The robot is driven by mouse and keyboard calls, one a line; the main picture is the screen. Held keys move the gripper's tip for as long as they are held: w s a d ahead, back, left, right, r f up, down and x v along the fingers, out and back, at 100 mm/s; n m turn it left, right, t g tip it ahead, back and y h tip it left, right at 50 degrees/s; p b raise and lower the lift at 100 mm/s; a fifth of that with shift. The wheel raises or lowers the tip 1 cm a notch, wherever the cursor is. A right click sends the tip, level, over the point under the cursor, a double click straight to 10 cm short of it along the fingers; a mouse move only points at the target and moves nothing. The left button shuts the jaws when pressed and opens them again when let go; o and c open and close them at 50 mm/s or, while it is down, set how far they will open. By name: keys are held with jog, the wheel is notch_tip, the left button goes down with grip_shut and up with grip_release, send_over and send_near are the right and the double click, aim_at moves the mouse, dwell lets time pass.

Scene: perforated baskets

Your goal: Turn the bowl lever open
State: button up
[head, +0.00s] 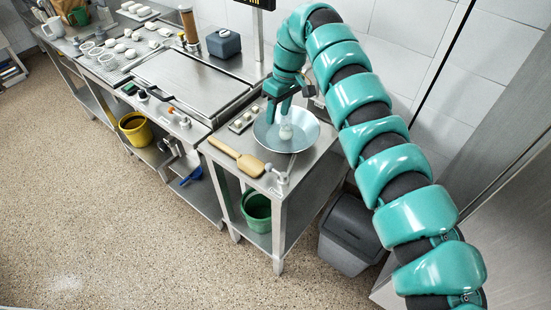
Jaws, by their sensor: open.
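A wide, shallow metal bowl (300,142) stands on the right end of the steel worktable. A whitish lump (286,131) is in it. My gripper (278,118) points down over the left part of the bowl with its teal fingers apart. The fingers overlap the bowl and its rim in this view, and I cannot tell whether they touch it. A small pale grey fitting with a handle (279,178) is at the table's front edge, just in front of the bowl. It may be the bowl lever, but it is too small to tell its position.
A wooden paddle (238,157) lies left of the bowl. A green bucket (257,210) stands on the shelf below, and a dark grey bin (350,233) stands on the floor. A steel counter (195,85) runs to the left. The speckled floor in front is clear.

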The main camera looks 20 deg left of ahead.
aim_at(273, 168)
jog(key=shift+n+g+h, duration=0.3)
jog(key=shift+g+h, duration=0.1)
jog(key=s+f+p, duration=0.1)
jog(key=f+p, duration=0.1)
jog(key=f, duration=0.4)
jog(key=s+f+p, duration=0.2)
jog(key=f, duration=0.3)
jog(key=s+f+p, duration=0.2)
jog(key=f, duration=0.4)
jog(key=shift+s+d+f, duration=0.1)
jog(key=shift+d+f, duration=0.05)
jog(key=shift+f, duration=0.15)
grip_shut()
